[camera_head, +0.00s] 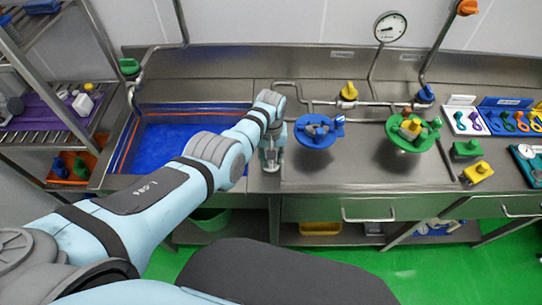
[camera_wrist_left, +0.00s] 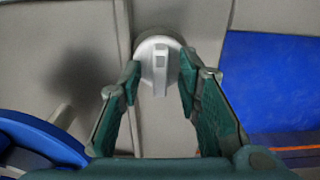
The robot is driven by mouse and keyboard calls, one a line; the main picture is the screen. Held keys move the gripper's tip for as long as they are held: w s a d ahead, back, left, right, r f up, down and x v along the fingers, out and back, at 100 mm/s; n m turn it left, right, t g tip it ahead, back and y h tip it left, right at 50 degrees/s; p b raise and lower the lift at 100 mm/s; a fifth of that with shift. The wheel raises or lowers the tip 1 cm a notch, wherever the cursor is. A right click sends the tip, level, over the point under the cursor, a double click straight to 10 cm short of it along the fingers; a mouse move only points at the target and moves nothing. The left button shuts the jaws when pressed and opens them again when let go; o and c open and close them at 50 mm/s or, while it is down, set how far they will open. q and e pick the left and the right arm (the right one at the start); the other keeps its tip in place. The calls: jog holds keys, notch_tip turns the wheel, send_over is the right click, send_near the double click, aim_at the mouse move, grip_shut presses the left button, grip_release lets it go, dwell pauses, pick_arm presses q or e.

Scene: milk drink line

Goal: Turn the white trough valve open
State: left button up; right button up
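The white valve (camera_wrist_left: 160,62) shows in the left wrist view as a round pale knob with a small grey mark on its face. My left gripper (camera_wrist_left: 158,80) has its two green fingers on either side of the knob. The fingers are spread, and I cannot tell whether either one touches it. My right gripper is not in view.
The blue-lined trough (camera_head: 170,145) lies left of my gripper. The blue handwheel (camera_head: 318,143) stands close on its right, and a green handwheel (camera_head: 432,137) is further right. Yellow (camera_head: 348,91) and blue (camera_head: 425,94) valves sit on the pipes behind.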

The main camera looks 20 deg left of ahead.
pick_arm(q)
notch_tip(320, 180, up, 12)
dwell(0.5)
